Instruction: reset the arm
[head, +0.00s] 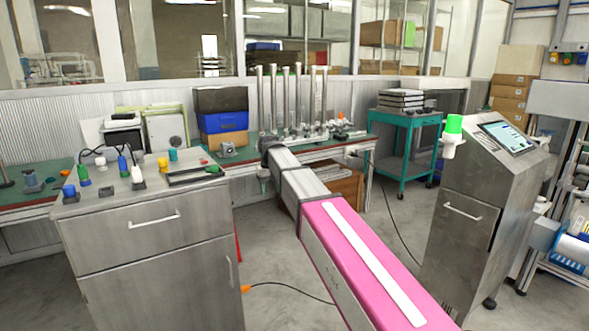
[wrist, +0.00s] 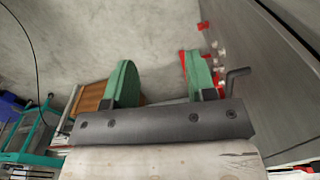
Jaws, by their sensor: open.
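My arm (head: 345,240), pink with a white stripe and then grey, reaches forward from the bottom right to the middle of the head view. My gripper (wrist: 160,78) shows in the wrist view as two green fingers set well apart, with nothing between them. It is small in the head view (head: 263,182), hanging below the arm's end, in front of the back bench and right of the steel cabinet (head: 150,265). The gripper is open and touches nothing that I can see.
The cabinet top holds several small coloured items and a dark tray (head: 195,174). The back bench (head: 340,149) carries upright metal posts. A teal cart (head: 405,140) and a steel console (head: 470,215) stand right. Grey floor (head: 275,270) lies between, with a black cable.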

